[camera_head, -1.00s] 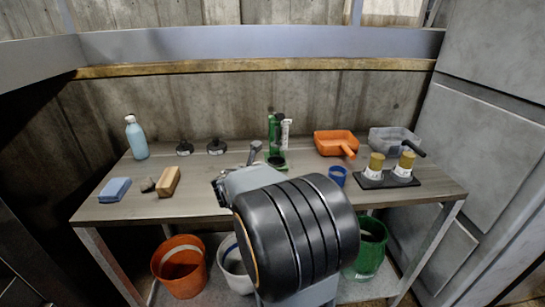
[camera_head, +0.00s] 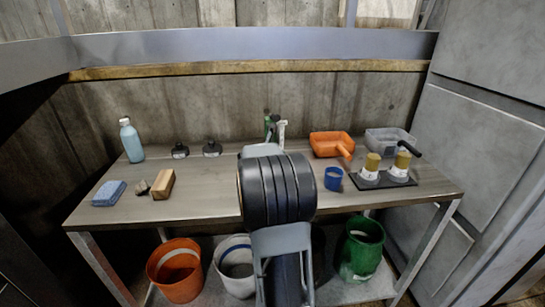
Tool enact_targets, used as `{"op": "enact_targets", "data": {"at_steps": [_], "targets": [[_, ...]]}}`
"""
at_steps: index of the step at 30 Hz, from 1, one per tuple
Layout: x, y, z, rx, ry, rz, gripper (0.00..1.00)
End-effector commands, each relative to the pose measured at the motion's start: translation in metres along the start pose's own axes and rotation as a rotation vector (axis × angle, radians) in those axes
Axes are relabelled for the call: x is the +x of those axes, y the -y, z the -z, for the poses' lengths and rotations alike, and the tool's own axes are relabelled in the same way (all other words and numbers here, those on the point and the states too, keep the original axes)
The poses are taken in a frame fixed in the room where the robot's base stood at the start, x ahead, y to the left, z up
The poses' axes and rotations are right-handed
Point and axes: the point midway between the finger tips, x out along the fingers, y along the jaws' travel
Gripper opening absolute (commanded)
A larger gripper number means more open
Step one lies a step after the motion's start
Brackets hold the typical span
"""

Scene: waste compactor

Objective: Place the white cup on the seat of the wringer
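I cannot pick out a clear white cup in the head view; one may be hidden behind my arm. A green upright thing (camera_head: 270,129), possibly the wringer, stands at the back middle of the table, with a white part (camera_head: 282,132) at its right side. Its lower portion and any seat are hidden by my arm. My black and grey arm reaches over the table's middle, and my gripper is hidden behind it, so its fingers and anything in them do not show.
Buckets stand below.

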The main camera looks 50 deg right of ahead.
Motion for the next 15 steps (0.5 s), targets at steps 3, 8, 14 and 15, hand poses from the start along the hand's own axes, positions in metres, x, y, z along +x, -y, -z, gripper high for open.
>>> {"op": "enact_targets", "data": {"at_steps": [3,8,14,15], "targets": [[0.0007,-0.0005,0.0044,-0.001,0.0,-0.001,0.34],[0.0003,-0.0005,0.0038,-0.001,0.0,-0.001,0.34],[0.0023,-0.0008,0.0091,-0.001,0.0,-0.001,0.34],[0.0016,-0.0007,0.0074,-0.001,0.0,-0.001,0.63]]}}
